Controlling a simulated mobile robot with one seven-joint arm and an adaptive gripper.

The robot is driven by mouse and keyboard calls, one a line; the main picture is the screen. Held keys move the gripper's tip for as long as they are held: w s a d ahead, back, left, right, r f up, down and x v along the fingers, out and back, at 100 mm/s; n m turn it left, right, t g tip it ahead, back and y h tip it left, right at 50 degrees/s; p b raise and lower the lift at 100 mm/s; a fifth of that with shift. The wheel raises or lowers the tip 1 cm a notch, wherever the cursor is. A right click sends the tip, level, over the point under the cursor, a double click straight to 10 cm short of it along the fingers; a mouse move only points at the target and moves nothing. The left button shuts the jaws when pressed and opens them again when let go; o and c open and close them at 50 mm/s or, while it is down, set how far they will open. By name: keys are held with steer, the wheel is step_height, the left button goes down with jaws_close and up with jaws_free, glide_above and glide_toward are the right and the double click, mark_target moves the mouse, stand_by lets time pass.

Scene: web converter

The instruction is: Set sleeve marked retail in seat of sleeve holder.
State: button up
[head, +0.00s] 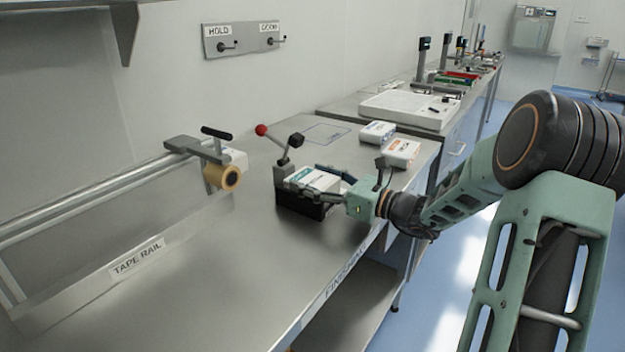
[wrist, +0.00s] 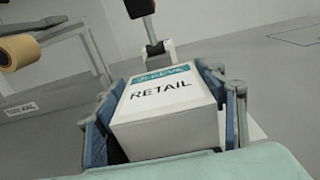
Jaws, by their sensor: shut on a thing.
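The sleeve marked retail (wrist: 165,105) is a white block with a teal band and the word RETAIL on top. My gripper (wrist: 165,110) is shut on it, with a finger on each side. In the head view the sleeve (head: 316,180) is at or just above a dark holder (head: 300,203) on the steel bench, and my gripper (head: 325,185) reaches it from the right. The holder has a lever with a red knob (head: 261,130). I take this to be the sleeve holder. I cannot tell whether the sleeve touches the seat; its underside is hidden.
Two more white sleeves, one with a blue band (head: 377,132) and one with an orange band (head: 401,151), stand behind my gripper. The bench front (head: 230,270) is clear.

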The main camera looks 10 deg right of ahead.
steer(key=shift+s+f, duration=0.15)
steer(key=shift+f, duration=0.55)
steer(key=o, duration=1)
steer(key=shift+f, duration=0.2)
steer(key=shift+r, duration=0.2)
steer(key=v, duration=0.4)
steer(key=r+p+v, duration=0.1)
steer(key=v, duration=0.3)
steer(key=p+v, duration=0.1)
steer(key=v, duration=0.3)
steer(key=shift+r, duration=0.3)
